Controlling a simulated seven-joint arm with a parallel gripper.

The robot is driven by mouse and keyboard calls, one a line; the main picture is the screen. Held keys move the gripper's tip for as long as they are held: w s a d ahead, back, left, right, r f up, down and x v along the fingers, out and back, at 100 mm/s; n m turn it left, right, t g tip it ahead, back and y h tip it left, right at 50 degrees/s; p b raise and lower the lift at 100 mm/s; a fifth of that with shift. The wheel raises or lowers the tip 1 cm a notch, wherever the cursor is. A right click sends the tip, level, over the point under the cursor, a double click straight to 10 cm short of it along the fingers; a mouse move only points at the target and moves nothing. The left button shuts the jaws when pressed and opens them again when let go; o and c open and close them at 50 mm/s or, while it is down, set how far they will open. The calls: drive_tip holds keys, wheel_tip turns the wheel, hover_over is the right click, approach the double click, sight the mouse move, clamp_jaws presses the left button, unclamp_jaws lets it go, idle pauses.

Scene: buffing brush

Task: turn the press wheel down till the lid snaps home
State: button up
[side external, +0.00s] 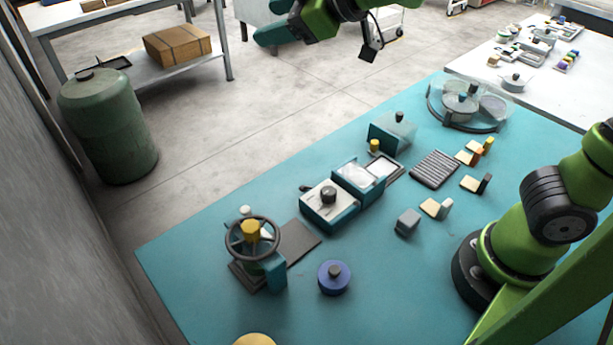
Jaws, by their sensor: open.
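The press (274,274) stands at the front left of the teal table, with a teal column on a dark base plate. Its dark spoked press wheel (228,240) lies roughly flat on top, with a yellow hub (250,231) in the middle. What sits under the wheel is mostly hidden, and I cannot make out the lid or how it sits. My gripper (268,31) is at the top edge of the side view, partly cut off, with teal fingers. It is open, high up and well away from the wheel, touching nothing on the table.
A blue round piece with a grey knob (334,278) lies right of the press. A teal box with a dark knob (329,207) and an open-lidded case (358,181) stand behind. Small blocks and a ribbed mat (434,169) lie right. The table's left corner is clear.

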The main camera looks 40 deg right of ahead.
drive_tip(key=s+d+f+m+g, duration=0.2)
drive_tip(key=s+d+f+m, duration=0.1)
drive_tip(key=s, duration=0.3)
drive_tip(key=s+d+f+m+g, duration=0.2)
drive_tip(key=s+d+f+m, duration=0.1)
drive_tip(key=s, duration=0.3)
drive_tip(key=s+d+f+m+g+h, duration=0.1)
drive_tip(key=s+d+f+m+g, duration=0.1)
drive_tip(key=s+f+m, duration=0.3)
drive_tip(key=shift+s+d+f, duration=0.35)
drive_tip(key=shift+s+d, duration=0.05)
drive_tip(key=shift+s, duration=0.15)
drive_tip(key=shift+s+d+r+m+t, duration=0.15)
drive_tip(key=shift+s+d+m, duration=0.2)
drive_tip(key=shift+d+m, duration=0.1)
drive_tip(key=shift+s+d+r+m+t, duration=0.1)
drive_tip(key=shift+s+d+m+t, duration=0.05)
drive_tip(key=shift+s+d+m, duration=0.25)
drive_tip(key=n+g+y, duration=0.1)
drive_tip(key=n+g, duration=0.8)
drive_tip(key=n, duration=1.9)
approach(251, 224)
drive_tip(key=x, duration=0.9)
drive_tip(key=shift+f, duration=0.1)
